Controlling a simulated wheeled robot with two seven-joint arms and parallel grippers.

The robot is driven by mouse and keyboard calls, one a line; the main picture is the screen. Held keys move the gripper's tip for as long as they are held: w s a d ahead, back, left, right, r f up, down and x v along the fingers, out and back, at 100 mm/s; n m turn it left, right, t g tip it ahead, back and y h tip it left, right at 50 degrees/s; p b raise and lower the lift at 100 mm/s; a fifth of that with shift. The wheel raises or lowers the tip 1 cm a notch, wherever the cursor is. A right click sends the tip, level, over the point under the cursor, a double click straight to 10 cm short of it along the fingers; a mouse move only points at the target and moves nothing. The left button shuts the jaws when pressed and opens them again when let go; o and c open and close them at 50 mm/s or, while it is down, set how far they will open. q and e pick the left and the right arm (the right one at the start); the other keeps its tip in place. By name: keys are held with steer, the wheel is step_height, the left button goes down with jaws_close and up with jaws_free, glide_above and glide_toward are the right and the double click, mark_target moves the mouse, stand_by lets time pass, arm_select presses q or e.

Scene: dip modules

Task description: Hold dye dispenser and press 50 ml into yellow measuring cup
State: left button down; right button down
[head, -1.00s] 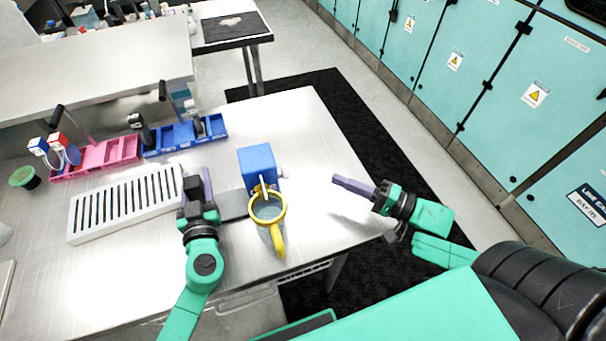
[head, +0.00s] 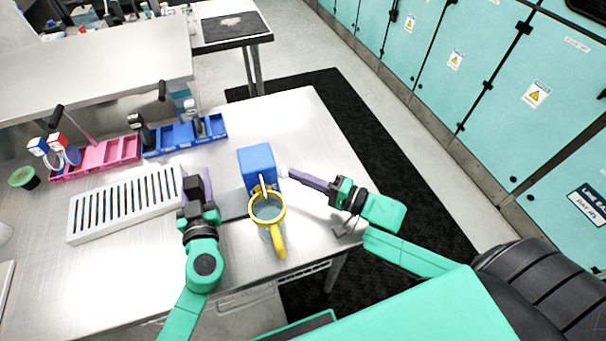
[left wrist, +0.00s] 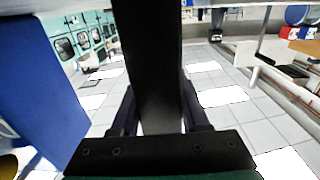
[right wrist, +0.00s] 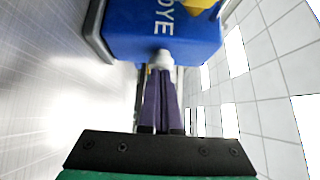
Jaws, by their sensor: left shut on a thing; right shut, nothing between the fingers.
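The blue dye dispenser (head: 257,160) stands near the front of the steel table, with "DYE" on its side in the right wrist view (right wrist: 150,35). The yellow measuring cup (head: 280,242) is at its front, under a pale spout, with a yellow rim and handle. My left gripper (head: 195,187) is left of the dispenser, shut on a black handle (left wrist: 147,60); its join to the dispenser is unclear. My right gripper (head: 289,173) is shut and empty. Its fingertips (right wrist: 161,75) meet or nearly touch the white knob (right wrist: 160,58) on the dispenser's side.
A white slotted rack (head: 125,204) lies left of my left gripper. Pink (head: 100,157) and blue (head: 185,137) trays stand behind it. A green-topped cup (head: 23,177) is at far left.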

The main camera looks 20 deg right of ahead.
arm_select(q)
steer(key=shift+s+d+f, duration=0.1)
steer(key=shift+d, duration=0.05)
arm_select(e)
steer(key=shift+a+r, duration=0.1)
steer(key=shift+a, duration=1)
steer(key=shift+d, duration=0.5)
steer(key=d, duration=0.3)
steer(key=shift+d, duration=0.35)
steer(key=v, duration=1)
steer(key=shift+d, duration=0.1)
